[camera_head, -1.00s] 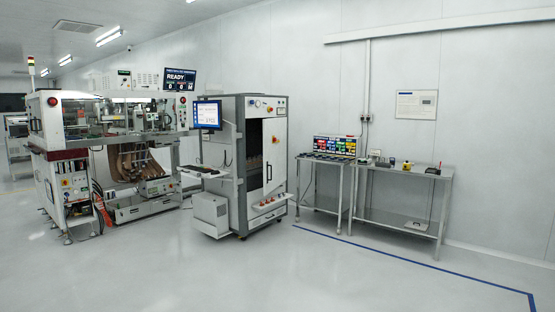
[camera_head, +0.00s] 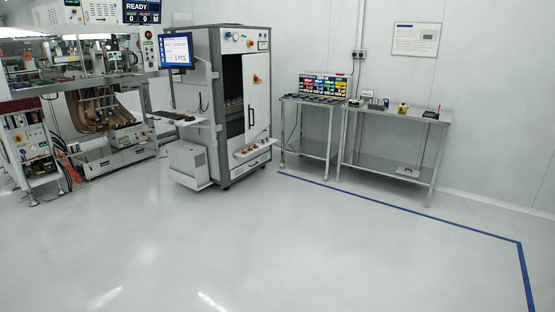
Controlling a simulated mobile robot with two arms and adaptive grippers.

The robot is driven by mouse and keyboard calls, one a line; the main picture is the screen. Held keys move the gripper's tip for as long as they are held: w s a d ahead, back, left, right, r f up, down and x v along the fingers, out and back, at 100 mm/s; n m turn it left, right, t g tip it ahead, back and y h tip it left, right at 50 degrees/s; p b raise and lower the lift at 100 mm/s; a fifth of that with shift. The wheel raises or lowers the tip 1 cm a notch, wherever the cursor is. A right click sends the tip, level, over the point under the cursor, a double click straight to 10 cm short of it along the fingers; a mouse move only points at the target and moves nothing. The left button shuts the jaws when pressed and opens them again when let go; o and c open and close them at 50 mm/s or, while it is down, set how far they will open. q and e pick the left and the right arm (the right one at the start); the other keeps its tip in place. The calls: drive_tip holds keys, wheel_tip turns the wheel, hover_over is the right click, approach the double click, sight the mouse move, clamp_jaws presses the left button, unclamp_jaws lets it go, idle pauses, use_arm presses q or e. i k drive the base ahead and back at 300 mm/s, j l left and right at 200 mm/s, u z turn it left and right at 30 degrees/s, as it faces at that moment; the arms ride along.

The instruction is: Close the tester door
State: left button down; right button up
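The tester cabinet (camera_head: 207,68) is a tall grey and white machine standing left of the picture's middle, some distance away. Its white door (camera_head: 256,100), with a dark vertical handle (camera_head: 250,86), shows on the right part of its front. Left of the door a dark opening (camera_head: 232,90) into the cabinet shows, so the door does not cover the whole front. A monitor (camera_head: 176,51) and a keyboard shelf are on the cabinet's left side. Neither of my grippers is in view.
Free grey floor (camera_head: 260,250) lies in front of the cabinet. A large handler machine (camera_head: 85,75) stands at the left. Two metal tables (camera_head: 390,165) stand along the right wall, with a blue floor line (camera_head: 400,208) before them.

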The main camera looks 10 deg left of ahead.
sight(256, 95)
drive_tip(key=i+u, duration=0.45)
drive_tip(key=i, duration=1.6)
